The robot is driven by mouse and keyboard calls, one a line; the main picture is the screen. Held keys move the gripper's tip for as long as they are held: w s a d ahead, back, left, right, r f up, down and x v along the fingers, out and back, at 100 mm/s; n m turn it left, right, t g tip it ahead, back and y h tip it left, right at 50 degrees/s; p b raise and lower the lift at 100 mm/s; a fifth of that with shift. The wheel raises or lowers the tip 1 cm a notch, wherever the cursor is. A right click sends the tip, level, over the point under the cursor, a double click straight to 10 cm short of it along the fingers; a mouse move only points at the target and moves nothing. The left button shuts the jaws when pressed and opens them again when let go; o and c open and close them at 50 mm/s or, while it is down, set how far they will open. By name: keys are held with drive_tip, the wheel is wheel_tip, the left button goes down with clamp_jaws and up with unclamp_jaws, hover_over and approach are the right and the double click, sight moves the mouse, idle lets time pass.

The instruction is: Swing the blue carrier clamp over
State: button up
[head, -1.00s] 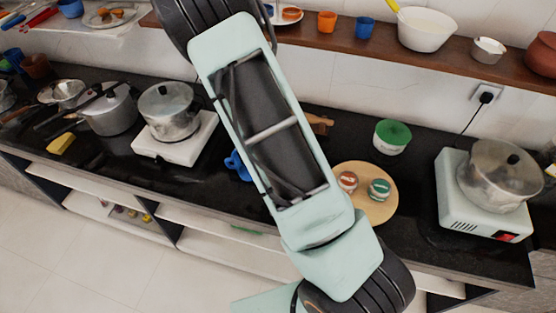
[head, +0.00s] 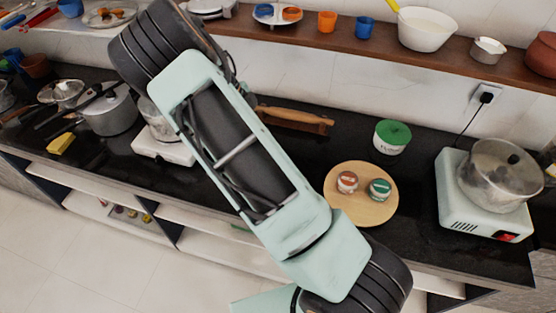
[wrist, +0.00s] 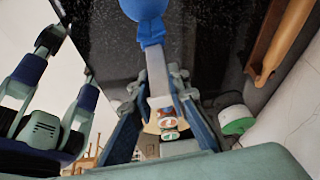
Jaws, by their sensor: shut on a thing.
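In the wrist view, my gripper (wrist: 157,92) is shut on a pale bar that carries a blue rounded end (wrist: 146,22). I take this piece to be the blue carrier clamp. The blue end points away to the top of the picture, above the dark counter. Whether it touches the counter cannot be told. In the head view my arm crosses the middle and hides both my gripper and the clamp.
A round wooden board (head: 350,210) bears two small jars, with a green-lidded tub (head: 392,137) behind. A rolling pin (head: 295,120) lies near the wall. A pot (head: 500,175) stands on the right stove (head: 468,222). A brown shelf (head: 465,67) runs above.

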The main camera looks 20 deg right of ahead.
drive_tip(key=shift+d, duration=0.1)
drive_tip(key=shift+w+a+r+g+h, duration=0.1)
drive_tip(key=shift+w+a+g+h, duration=0.2)
drive_tip(key=shift+a+h, duration=0.25)
drive_tip(key=shift+w+a+g+h+b, duration=0.15)
drive_tip(key=shift+a+g+h+b, duration=0.25)
drive_tip(key=shift+h, duration=0.35)
